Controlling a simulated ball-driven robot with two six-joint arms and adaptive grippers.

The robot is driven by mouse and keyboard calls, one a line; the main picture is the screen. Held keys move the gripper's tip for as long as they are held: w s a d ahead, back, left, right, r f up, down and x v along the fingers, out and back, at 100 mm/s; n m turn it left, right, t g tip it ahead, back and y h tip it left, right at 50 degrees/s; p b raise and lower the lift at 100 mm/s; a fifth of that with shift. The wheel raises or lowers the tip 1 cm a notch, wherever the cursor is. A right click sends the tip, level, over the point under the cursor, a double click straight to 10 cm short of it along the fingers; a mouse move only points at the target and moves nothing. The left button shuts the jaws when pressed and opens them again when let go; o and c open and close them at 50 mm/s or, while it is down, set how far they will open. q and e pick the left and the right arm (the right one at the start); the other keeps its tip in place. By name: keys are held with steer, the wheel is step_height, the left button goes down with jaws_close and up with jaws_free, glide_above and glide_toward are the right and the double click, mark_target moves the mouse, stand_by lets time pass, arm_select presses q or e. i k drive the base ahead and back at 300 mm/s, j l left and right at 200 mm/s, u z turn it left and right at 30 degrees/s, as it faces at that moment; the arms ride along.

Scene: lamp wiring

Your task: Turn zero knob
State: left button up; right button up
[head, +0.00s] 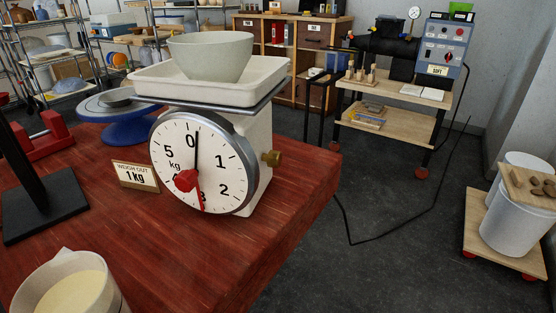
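A kitchen scale with a round white dial (225,165) stands on the red wooden table. A brass knob (272,158) sticks out of the right side of its housing and looks to be the zero knob. A thin dark hand points up near the 0. A red pointer (186,180) with a round hub has its lower end near the 3. A white tray (150,84) sits on top of the scale with a grey-green bowl (212,57) in it. The inside of the bowl is hidden. Neither gripper is in view.
A "WEIGH OUT 1 kg" card (136,177) stands left of the scale. A jug of pale contents (72,290) is at the front left, below a black stand (40,212). A blue round stand (125,128) is behind. The table (270,240) is clear right of the scale.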

mark_target(273, 159)
steer(key=l+u, duration=0.1)
steer(key=u, duration=0.55)
steer(key=i+l+u, duration=0.1)
steer(key=l+u, duration=0.6)
steer(key=l, duration=0.15)
steer(key=l+u, duration=0.35)
steer(key=l, duration=0.15)
